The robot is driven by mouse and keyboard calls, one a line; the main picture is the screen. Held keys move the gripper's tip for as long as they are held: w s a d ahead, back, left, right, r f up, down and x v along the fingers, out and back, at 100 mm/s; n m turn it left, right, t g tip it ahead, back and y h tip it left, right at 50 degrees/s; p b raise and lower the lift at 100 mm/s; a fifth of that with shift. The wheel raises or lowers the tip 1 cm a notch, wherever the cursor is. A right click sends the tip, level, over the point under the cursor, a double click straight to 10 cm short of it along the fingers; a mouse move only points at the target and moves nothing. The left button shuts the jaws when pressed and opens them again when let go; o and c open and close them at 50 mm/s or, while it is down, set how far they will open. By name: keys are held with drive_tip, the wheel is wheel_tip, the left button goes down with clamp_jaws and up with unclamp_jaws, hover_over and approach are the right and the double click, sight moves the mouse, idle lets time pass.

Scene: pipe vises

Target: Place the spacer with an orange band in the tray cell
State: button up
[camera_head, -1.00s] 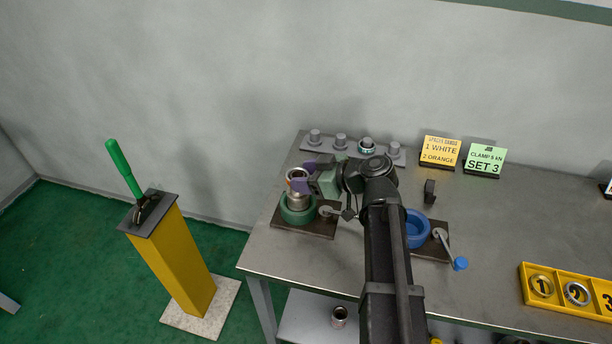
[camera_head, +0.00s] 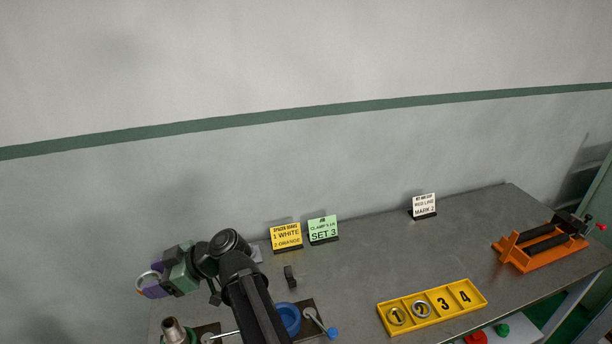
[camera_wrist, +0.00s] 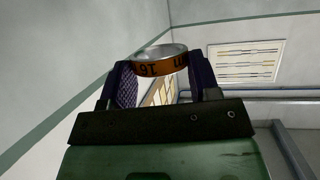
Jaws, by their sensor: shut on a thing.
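My gripper (camera_head: 152,285) is shut on the spacer with an orange band (camera_head: 143,279), a short metal ring. In the wrist view the ring (camera_wrist: 162,60) sits between both purple finger pads, its orange band and dark print facing the camera. My gripper holds it in the air at the left, above and beyond the green vise. The yellow tray (camera_head: 446,319) lies on the bench to the right, with cells numbered 1 to 4. Rings lie in cell 1 (camera_head: 396,316) and cell 2 (camera_head: 421,308); cells 3 and 4 look empty.
A metal pipe (camera_head: 174,332) stands in the green vise at lower left. A blue vise (camera_head: 288,318) with a handle is beside my arm. Sign cards (camera_head: 286,237) stand along the back. An orange stand (camera_head: 541,246) is at the far right. Bench between cards and tray is clear.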

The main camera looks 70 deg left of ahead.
sight(181, 331)
wheel_tip(181, 331, down, 20)
drive_tip(key=b, duration=2)
drive_tip(key=shift+f, duration=0.1)
drive_tip(key=o, duration=1.3)
drive_tip(key=shift+o, duration=0.2)
